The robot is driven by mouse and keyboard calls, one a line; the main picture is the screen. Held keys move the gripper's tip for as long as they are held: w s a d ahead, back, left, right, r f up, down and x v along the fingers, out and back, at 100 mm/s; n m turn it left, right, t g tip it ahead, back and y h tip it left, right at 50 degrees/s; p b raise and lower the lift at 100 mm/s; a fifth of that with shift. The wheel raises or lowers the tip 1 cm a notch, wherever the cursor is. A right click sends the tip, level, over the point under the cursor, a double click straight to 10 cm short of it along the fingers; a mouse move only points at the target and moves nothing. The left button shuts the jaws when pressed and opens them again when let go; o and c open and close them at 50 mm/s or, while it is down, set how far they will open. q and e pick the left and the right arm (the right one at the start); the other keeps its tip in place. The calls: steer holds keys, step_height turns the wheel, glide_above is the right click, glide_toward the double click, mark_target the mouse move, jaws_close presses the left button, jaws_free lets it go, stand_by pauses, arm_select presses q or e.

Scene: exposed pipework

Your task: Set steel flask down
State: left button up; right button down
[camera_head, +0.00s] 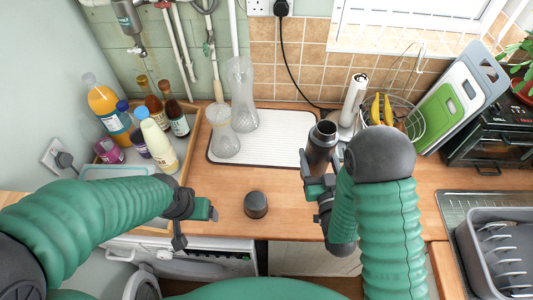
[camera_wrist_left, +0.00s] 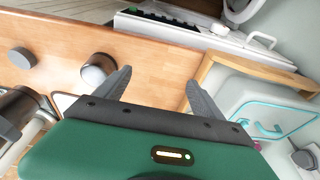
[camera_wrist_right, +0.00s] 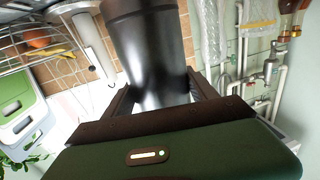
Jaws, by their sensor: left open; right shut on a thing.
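The steel flask (camera_head: 321,147) is dark with a silvery rim and an open mouth, and stands roughly upright. My right gripper (camera_head: 318,180) is shut on it, and the flask (camera_wrist_right: 150,55) fills the space between the fingers in the right wrist view. The flask's base is hidden behind the gripper, so I cannot tell whether it touches the counter. A dark round cap (camera_head: 256,204) sits on the wooden counter (camera_head: 285,222) left of the flask. My left gripper (camera_head: 208,212) is open and empty, left of the cap; its spread fingers show in the left wrist view (camera_wrist_left: 155,82).
A bottle tray (camera_head: 187,150) stands left. A paper-towel holder (camera_head: 353,100), wire fruit basket (camera_head: 405,120) and sink rack (camera_head: 490,235) are right. Bare counter surrounds the cap.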

arm_select(q)
steer(key=shift+o, duration=0.7)
steer(key=s+b+x, duration=0.2)
steer(key=b+x, duration=0.4)
steer(key=x, duration=0.3)
steer(key=shift+a+f, duration=0.35)
steer(key=shift+f, duration=0.1)
arm_select(e)
steer(key=a+f+n+g+y, duration=0.1)
steer(key=a+f+n+y, duration=0.25)
steer(key=a, duration=0.65)
arm_select(q)
steer(key=shift+d+r+p, duration=0.35)
steer(key=shift+r, duration=0.1)
steer(key=shift+s+a+f+b, duration=0.15)
steer(key=shift+a+f+b, duration=0.05)
steer(key=shift+f+b, duration=0.85)
steer(key=shift+d+r, duration=0.1)
arm_select(e)
steer(key=w+a+f, duration=0.1)
steer(key=w+f, duration=0.1)
steer(key=w, duration=0.5)
steer(key=w+a+f, duration=0.1)
steer(key=w+f, duration=0.1)
steer(key=w, duration=0.6)
steer(key=shift+a+f+m, duration=0.25)
steer(key=shift+f+m, duration=0.1)
steer(key=shift+y, duration=0.25)
steer(key=shift+c, duration=1.3)
jaws_free()
